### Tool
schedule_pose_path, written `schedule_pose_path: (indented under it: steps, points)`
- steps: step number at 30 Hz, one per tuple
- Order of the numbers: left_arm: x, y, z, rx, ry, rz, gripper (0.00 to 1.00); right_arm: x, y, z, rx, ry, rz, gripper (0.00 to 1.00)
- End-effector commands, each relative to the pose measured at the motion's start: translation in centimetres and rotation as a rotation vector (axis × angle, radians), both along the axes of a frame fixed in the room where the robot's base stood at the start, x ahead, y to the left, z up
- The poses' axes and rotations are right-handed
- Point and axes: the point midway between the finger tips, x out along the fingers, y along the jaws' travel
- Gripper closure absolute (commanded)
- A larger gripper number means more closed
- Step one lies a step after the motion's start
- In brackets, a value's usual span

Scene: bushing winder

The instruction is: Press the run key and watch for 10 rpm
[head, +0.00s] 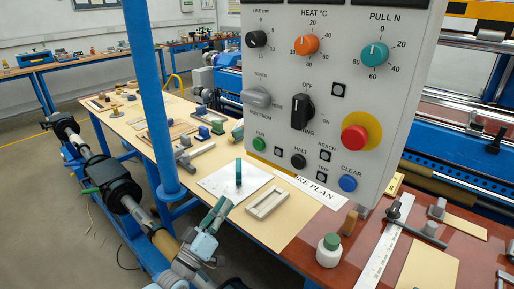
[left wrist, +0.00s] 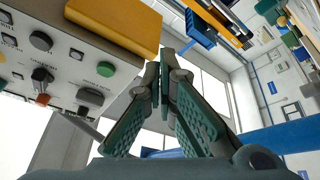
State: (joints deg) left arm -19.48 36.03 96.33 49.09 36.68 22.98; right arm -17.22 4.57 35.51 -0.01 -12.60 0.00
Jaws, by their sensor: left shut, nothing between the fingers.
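The grey control panel (head: 330,85) fills the upper middle of the head view. Its green run key (head: 259,144) sits at the lower left, beside the black halt button (head: 298,161). The black line rpm knob (head: 257,39) is at the upper left. Dark windows along the panel's top are cut off, so no reading shows. My left gripper (head: 224,203) is below and left of the run key, apart from it. In the left wrist view its fingers (left wrist: 166,60) are shut and empty; the green key (left wrist: 105,69) shows to their left. My right gripper is not in view.
A red emergency button (head: 355,138) on yellow and a blue clear button (head: 348,183) are on the panel's right side. A blue post (head: 155,100) stands left of the panel. A white bottle with green cap (head: 329,250) and several tools lie on the bench below.

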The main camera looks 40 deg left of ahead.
Motion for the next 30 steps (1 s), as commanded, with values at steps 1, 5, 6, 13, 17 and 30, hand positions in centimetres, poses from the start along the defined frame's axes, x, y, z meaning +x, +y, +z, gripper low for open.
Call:
schedule_pose_path:
  steps: [1,5,6,13,17,30]
  points:
    - [-0.2,-0.3,2.6,-0.035,-0.070,-0.026,1.00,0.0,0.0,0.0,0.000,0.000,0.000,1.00]
    - [-1.4,-1.0,9.2,-0.155,-0.255,-0.102,1.00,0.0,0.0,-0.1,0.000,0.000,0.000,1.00]
    - [-1.8,-1.2,10.8,-0.189,-0.301,-0.125,1.00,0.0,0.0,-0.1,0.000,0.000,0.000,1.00]
    - [-3.4,-1.7,15.5,-0.303,-0.434,-0.198,1.00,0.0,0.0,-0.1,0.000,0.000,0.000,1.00]
    - [-3.5,-1.7,15.7,-0.309,-0.439,-0.201,1.00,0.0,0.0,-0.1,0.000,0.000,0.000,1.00]
    - [-1.7,-1.8,15.3,-0.306,-0.442,-0.197,1.00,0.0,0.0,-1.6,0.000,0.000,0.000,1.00]
